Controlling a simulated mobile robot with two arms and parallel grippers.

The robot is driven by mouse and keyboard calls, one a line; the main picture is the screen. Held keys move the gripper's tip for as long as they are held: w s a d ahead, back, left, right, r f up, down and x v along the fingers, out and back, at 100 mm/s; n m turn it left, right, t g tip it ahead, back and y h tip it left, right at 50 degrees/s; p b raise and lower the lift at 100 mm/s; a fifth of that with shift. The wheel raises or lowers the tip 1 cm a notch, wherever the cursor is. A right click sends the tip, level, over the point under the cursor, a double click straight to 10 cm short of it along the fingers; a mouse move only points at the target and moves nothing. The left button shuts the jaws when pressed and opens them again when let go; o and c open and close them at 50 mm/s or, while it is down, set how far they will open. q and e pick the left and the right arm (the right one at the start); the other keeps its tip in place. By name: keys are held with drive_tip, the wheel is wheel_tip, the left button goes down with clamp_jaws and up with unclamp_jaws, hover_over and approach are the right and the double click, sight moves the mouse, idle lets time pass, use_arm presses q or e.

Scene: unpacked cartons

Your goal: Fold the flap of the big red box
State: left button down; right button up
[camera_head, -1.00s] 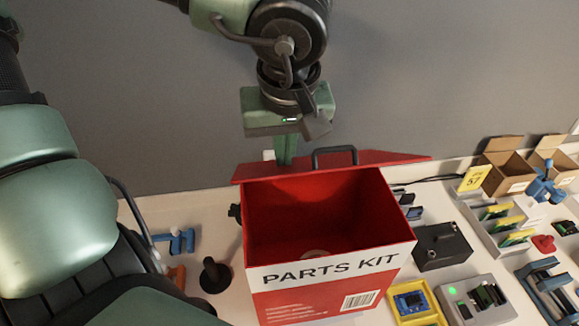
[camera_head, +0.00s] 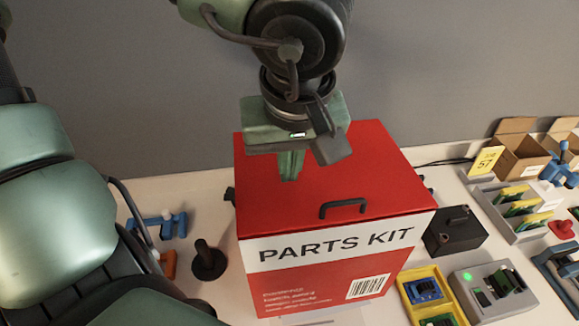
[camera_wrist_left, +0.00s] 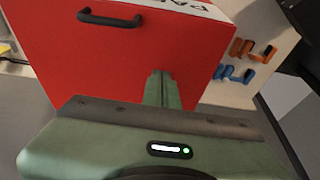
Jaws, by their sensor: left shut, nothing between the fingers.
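The big red box (camera_head: 320,282), marked PARTS KIT, stands on the table in the head view. Its red flap (camera_head: 385,165) lies down over the top, with a dark handle (camera_head: 343,207) near the front edge. The inside of the box is hidden. My left gripper (camera_head: 290,178) is shut and empty, over the rear left part of the flap, its fingertips at or very near the surface. In the left wrist view, the fingers (camera_wrist_left: 161,88) are together in front of the red flap (camera_wrist_left: 110,60). My right gripper is not in view.
A black joystick-like piece (camera_head: 208,260) and blue clamp (camera_head: 160,224) stand left of the box. A black case (camera_head: 455,232), a yellow tray (camera_head: 428,294) and a grey device (camera_head: 492,290) are close on its right. Open cartons (camera_head: 520,150) stand at the far right.

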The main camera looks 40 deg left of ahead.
use_arm(q)
wheel_tip(320, 180, up, 9)
drive_tip(key=p, duration=0.6)
drive_tip(key=shift+r, duration=0.15)
